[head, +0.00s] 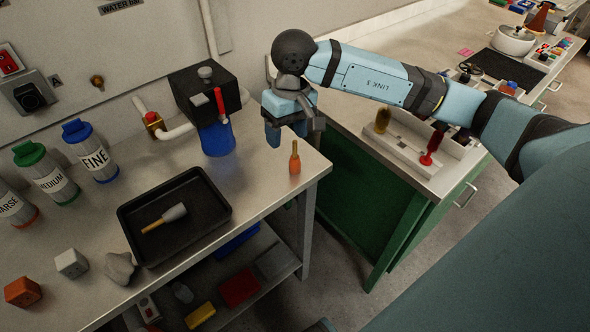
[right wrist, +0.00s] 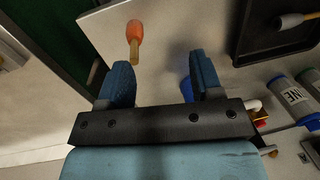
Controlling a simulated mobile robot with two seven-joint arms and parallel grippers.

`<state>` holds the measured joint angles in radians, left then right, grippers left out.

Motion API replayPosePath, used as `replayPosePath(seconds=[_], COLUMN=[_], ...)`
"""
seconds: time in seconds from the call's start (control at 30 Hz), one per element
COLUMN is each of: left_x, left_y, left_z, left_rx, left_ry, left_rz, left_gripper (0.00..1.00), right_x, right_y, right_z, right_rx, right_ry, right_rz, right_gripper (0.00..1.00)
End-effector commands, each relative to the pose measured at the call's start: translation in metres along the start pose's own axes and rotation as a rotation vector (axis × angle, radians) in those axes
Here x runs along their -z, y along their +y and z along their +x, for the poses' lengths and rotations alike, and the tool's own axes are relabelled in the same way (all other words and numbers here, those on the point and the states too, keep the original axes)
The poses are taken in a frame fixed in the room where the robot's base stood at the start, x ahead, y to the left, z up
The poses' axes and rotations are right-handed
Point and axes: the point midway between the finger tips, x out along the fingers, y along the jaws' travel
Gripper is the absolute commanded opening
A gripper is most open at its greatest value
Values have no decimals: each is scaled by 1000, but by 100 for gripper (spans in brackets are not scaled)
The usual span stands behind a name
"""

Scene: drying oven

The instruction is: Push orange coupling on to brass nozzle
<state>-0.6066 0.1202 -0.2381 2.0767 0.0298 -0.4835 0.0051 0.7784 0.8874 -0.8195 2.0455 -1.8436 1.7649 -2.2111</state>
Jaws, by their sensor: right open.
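A small orange piece with a thin tan stem (head: 294,162) stands upright at the bench's right front corner; it also shows in the right wrist view (right wrist: 134,34). I cannot tell whether it is the orange coupling. A small brass fitting (head: 97,81), perhaps the nozzle, sticks out of the wall panel at the upper left. My right gripper (head: 287,133) is open and empty, pointing down above the bench just behind the orange piece and apart from it. In the right wrist view the gap between its fingers (right wrist: 160,66) is empty. My left gripper is out of view.
A black pump-like unit with a blue base (head: 217,139) stands left of my right gripper. A white pipe with a brass-and-red valve (head: 153,122) runs beside it. A black tray (head: 215,222) and labelled bottles (head: 93,152) fill the left. A green cabinet (head: 365,190) stands across a gap.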

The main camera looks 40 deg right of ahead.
Motion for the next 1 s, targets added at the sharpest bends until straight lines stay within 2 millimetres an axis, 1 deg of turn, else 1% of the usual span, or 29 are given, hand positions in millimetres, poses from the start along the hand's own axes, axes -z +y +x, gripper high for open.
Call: replayPosePath(seconds=[0.03,0.1,0.17,0.27,0.4,0.5,0.6,0.77,1.0], left_x=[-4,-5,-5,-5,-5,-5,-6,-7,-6], left_y=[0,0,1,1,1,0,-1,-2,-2], left_z=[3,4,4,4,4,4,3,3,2], left_rx=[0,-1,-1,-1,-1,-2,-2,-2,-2], left_ry=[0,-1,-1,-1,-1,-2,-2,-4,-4], left_rz=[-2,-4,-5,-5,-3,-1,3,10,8], left_gripper=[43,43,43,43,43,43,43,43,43], right_x=[4,7,8,8,10,10,12,13,22], right_y=[12,23,28,31,34,36,37,39,44], right_z=[-4,-8,-6,9,38,55,66,76,109], right_rx=[-60,-114,-136,-142,-138,-136,-136,-136,-135], right_ry=[21,32,35,32,31,32,34,35,32], right_rz=[-27,-51,-60,-64,-63,-63,-62,-62,-61], right_gripper=[60,60,60,60,60,60,60,60,60])
